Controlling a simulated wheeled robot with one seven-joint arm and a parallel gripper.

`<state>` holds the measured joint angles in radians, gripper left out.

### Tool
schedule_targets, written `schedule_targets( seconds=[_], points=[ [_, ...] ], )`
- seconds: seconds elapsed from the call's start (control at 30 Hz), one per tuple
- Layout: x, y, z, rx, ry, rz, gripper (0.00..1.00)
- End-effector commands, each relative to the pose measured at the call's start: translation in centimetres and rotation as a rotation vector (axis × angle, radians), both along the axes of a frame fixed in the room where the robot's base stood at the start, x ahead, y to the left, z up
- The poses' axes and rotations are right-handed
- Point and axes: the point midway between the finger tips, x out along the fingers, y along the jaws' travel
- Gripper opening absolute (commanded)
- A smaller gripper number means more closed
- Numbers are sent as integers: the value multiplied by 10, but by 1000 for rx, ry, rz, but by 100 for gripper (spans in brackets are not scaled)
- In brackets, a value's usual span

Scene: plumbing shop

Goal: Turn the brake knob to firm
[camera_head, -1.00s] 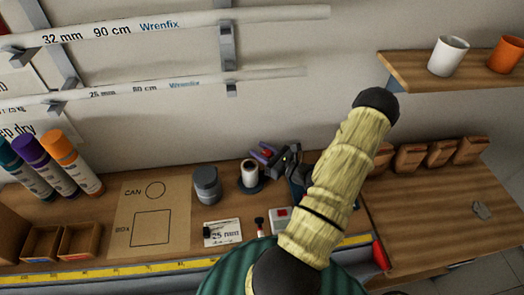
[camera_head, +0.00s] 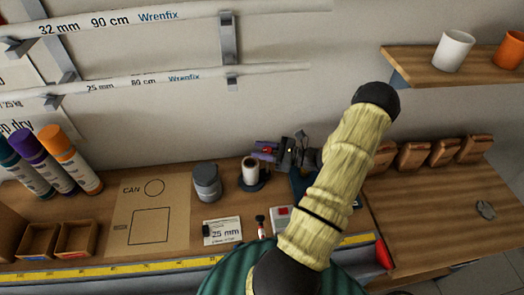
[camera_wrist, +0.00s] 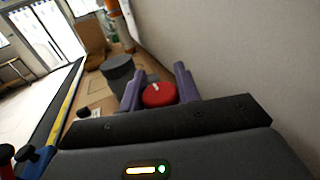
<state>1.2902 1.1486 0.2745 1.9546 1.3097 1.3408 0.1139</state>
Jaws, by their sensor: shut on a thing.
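The red brake knob (camera_wrist: 159,95), with a white mark on its top, sits between the two purple fingers of my gripper (camera_wrist: 158,80) in the wrist view. The fingers are shut on the knob's sides. The white mark points toward the far side, slightly left. In the head view my gripper (camera_head: 265,150) is at the back of the bench by the wall, just behind a white roll on a dark base (camera_head: 250,172). The knob is small there and mostly covered by the fingers. Any firm or soft marking around it is not readable.
A grey can (camera_head: 206,183) stands left of the roll. A 25 mm card (camera_head: 222,232) and a box with a red button (camera_head: 281,218) lie in front. Spray cans (camera_head: 70,157) stand at the left. The wall is close behind my gripper.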

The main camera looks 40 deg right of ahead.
Motion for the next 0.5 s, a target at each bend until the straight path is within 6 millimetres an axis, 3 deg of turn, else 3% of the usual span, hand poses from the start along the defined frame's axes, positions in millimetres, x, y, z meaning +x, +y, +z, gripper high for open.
schedule_targets(
  seconds=[0.5],
  points=[
    [-1,2,1,0,-1,145,10]
  ],
)
